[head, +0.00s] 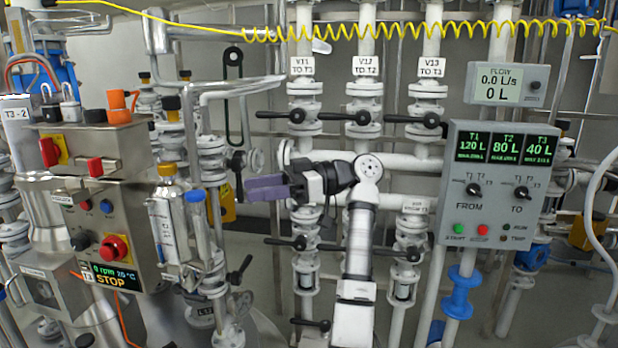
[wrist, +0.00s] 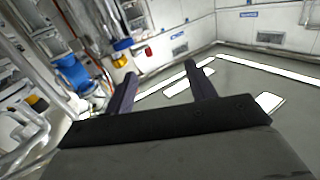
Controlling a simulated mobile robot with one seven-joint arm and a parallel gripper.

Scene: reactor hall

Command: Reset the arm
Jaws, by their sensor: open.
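My arm rises in front of the pipework in the head view and bends left at its upper joint. My gripper (head: 267,188) points left with its purple fingers, level with the row below the upper valve handles. In the wrist view my gripper (wrist: 160,82) shows two dark fingers spread apart with nothing between them. Through the gap I see grey floor and a pale wall. No object is held.
A control panel (head: 500,185) with green T1, T2 and T3 displays stands to the right. A STOP-marked control box (head: 85,205) stands at left. Black valve handles (head: 362,116) cross the white pipes behind my arm. A yellow coiled hose (head: 330,33) hangs above.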

